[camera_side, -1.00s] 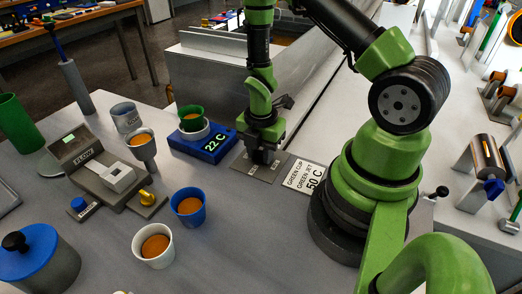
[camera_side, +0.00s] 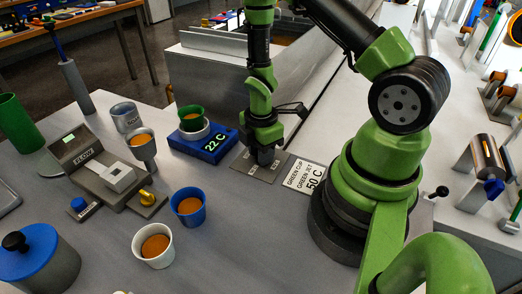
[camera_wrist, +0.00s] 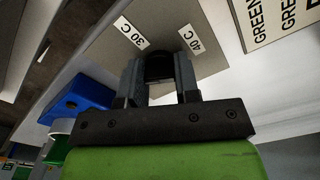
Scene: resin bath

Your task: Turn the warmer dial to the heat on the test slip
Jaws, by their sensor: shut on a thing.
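My gripper (camera_side: 264,155) points straight down over a grey dial plate (camera_side: 270,174). In the wrist view my gripper (camera_wrist: 159,72) is shut on the dark warmer dial (camera_wrist: 158,66), which sits between the fingers. The plate carries a "30 C" label (camera_wrist: 132,32) and a "40 C" label (camera_wrist: 190,38); other marks are hidden. The white test slip (camera_side: 305,177) lies right of the plate and reads "GREEN CUP", "GREEN JET", "50 C". The blue warmer (camera_side: 207,146) left of the plate shows "22 C" and bears a green cup (camera_side: 191,112) on a metal ring.
A flow block (camera_side: 105,172) and a funnel cup (camera_side: 143,148) stand to the left. A blue cup (camera_side: 188,207) and a white cup (camera_side: 153,246) with orange contents stand in front. A blue-lidded pot (camera_side: 38,258) is at the front left.

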